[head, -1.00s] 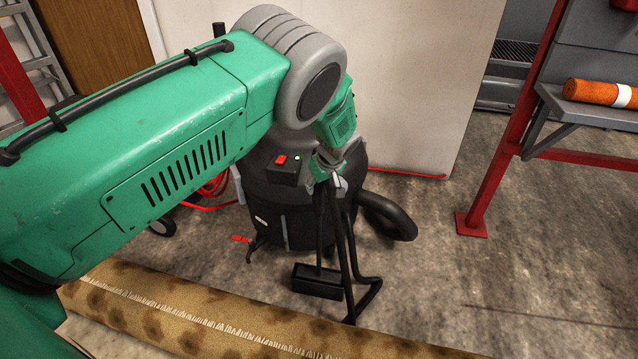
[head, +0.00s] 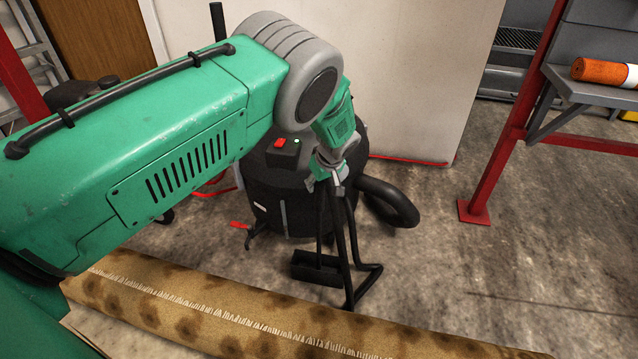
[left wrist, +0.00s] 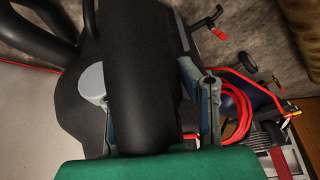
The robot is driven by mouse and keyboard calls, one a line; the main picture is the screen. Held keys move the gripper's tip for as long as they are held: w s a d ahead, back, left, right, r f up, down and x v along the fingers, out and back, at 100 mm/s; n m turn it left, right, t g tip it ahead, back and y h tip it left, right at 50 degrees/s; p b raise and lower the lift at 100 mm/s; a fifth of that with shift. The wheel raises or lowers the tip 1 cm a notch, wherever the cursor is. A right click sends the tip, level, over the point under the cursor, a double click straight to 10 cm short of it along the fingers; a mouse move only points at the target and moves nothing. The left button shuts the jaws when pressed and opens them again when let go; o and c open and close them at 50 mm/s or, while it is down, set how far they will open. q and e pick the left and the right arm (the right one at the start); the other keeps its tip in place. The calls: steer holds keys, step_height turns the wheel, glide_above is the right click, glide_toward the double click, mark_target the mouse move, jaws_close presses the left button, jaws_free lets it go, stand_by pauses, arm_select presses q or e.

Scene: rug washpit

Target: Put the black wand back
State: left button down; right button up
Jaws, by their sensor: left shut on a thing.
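My left gripper (head: 330,178) is shut on the black wand (head: 341,225), whose dark tubes hang down below the fingers in the head view. In the left wrist view the thick black shaft of the wand (left wrist: 145,85) runs between the two fingers. A black box-shaped part (head: 318,270) shows at the lower end of the tubes; I cannot tell whether it belongs to the wand or touches the floor. A black drum-shaped vacuum (head: 262,180) with a red switch stands directly behind the gripper. Its far side is hidden by my arm. My right gripper is not in view.
A spotted tan rug roll (head: 215,310) lies across the front. A black hose (head: 392,203) bends out to the vacuum's right. A red post (head: 505,140) carries a shelf with an orange roll (head: 600,72). Red cable lies by the vacuum. Floor at the right is clear.

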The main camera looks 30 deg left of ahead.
arm_select(q)
steer(key=shift+f+b, duration=0.4)
steer(key=c, duration=1)
jaws_free()
steer(key=shift+c, duration=0.2)
steer(key=shift+f, duration=0.1)
